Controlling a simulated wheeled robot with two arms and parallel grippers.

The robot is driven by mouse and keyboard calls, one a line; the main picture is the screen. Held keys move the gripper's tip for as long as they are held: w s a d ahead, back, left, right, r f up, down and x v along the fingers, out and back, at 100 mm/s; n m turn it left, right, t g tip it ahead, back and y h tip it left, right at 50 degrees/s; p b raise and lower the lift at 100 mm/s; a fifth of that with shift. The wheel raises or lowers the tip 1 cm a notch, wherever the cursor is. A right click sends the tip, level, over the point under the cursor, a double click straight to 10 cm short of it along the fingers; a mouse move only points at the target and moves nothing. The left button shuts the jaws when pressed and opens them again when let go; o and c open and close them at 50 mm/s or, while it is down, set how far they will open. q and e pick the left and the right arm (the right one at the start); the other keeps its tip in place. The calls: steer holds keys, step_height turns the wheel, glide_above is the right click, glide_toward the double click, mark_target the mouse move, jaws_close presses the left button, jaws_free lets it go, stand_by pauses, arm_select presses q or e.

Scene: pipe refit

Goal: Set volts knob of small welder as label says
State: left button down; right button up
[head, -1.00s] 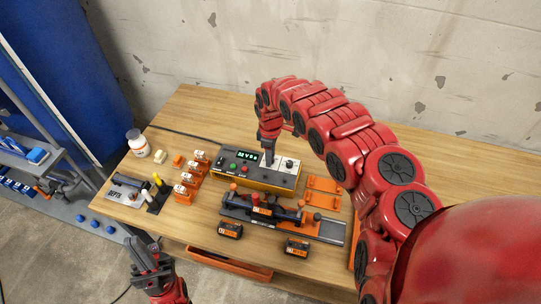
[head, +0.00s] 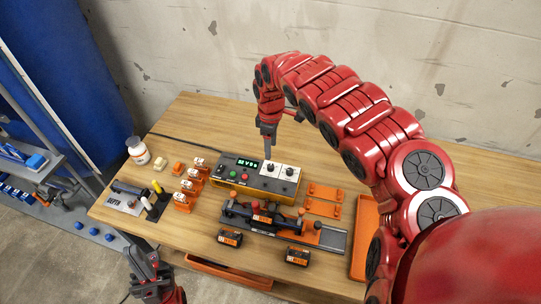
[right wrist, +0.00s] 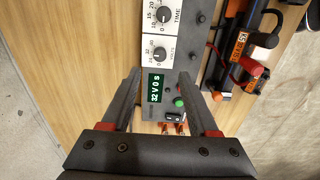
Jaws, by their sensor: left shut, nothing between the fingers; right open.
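The small welder (head: 231,181) is a grey and yellow box on the bench. Its green display (right wrist: 154,88) reads "32 V 0 s" in the right wrist view. The volts knob (right wrist: 159,55) is black on a white dial next to the display; the time knob (right wrist: 163,14) is beyond it. My right gripper (right wrist: 160,72) is open and points down over the volts dial, with nothing between its fingers; in the head view (head: 267,153) it looks just above the panel. My left gripper (head: 148,262) is shut and empty at the bench's front left.
Orange connector blocks (head: 187,190) stand left of the welder. Orange brackets (head: 323,207) and an orange tray (head: 366,240) are to the right.

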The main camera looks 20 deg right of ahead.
step_height(320, 180, up, 8)
steer(key=b, duration=0.1)
steer(key=shift+r, duration=0.15)
stand_by(0.5)
